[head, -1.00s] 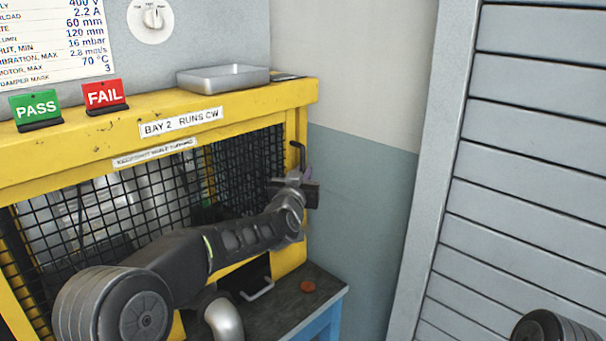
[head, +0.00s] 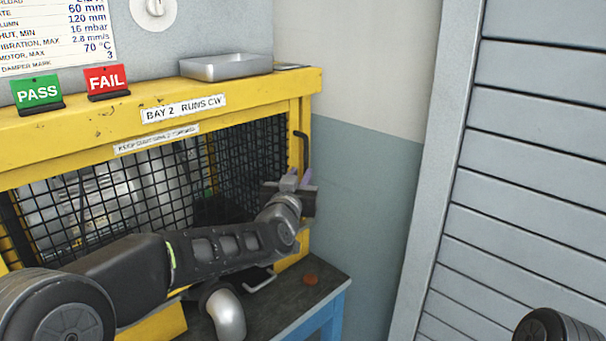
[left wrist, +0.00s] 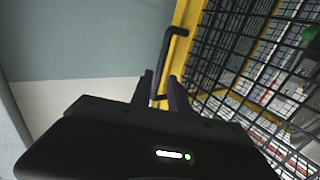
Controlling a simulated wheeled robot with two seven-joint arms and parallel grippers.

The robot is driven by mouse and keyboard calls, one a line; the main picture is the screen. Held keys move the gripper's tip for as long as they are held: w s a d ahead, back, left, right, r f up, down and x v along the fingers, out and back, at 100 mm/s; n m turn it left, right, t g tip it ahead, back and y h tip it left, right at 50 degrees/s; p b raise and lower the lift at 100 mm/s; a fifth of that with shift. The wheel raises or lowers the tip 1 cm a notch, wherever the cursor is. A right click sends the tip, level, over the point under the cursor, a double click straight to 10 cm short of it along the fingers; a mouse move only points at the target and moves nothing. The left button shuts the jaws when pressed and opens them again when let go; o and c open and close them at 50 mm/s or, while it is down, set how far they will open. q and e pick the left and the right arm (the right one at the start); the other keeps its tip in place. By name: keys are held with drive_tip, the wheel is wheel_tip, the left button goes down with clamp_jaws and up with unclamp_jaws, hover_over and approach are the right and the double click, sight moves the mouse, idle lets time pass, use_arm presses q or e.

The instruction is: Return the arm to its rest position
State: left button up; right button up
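My left arm reaches in from the lower left in the head view. Its gripper (head: 298,181) is in front of the right post of the yellow cage (head: 305,108), just below the black door handle (head: 304,150). In the left wrist view the two dark fingers (left wrist: 162,92) stand apart with a gap between them and nothing visibly gripped. The handle (left wrist: 168,58) lies beyond the fingertips there, its lower end seen in line with the gap. I cannot tell the exact distance. My right gripper is out of view.
Mesh panels (head: 240,165) are close beside the gripper. A metal tray (head: 226,67) and PASS (head: 37,92) and FAIL (head: 105,79) signs stand on the cage top. Below are a pipe elbow (head: 227,315) and a reddish disc (head: 310,280) on the bench. Free room lies right, before the wall.

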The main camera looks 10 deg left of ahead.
use_arm(q)
drive_tip(key=shift+s, duration=0.2)
drive_tip(key=s+d+f+g+h, duration=0.1)
drive_tip(key=s+d+f+g, duration=0.3)
drive_tip(key=f, duration=0.8)
drive_tip(key=s+a+f+g, duration=0.1)
drive_tip(key=s+f+g, duration=0.1)
drive_tip(key=s+f, duration=0.65)
drive_tip(key=s+d+f+g+h, duration=0.1)
drive_tip(key=s+d+f+g, duration=0.15)
drive_tip(key=f, duration=1.15)
drive_tip(key=s+a+f+n+g, duration=0.1)
drive_tip(key=s+f+g, duration=0.2)
drive_tip(key=s+f, duration=0.4)
drive_tip(key=s+a+f+n+g, duration=0.1)
drive_tip(key=s+a+f+g, duration=0.1)
drive_tip(key=s+f, duration=0.5)
drive_tip(key=s+a+f+n+g, duration=0.1)
drive_tip(key=s+f+g, duration=0.3)
drive_tip(key=s, duration=1.2)
wheel_tip(320, 180, down, 4)
drive_tip(key=shift+a+r, duration=0.2)
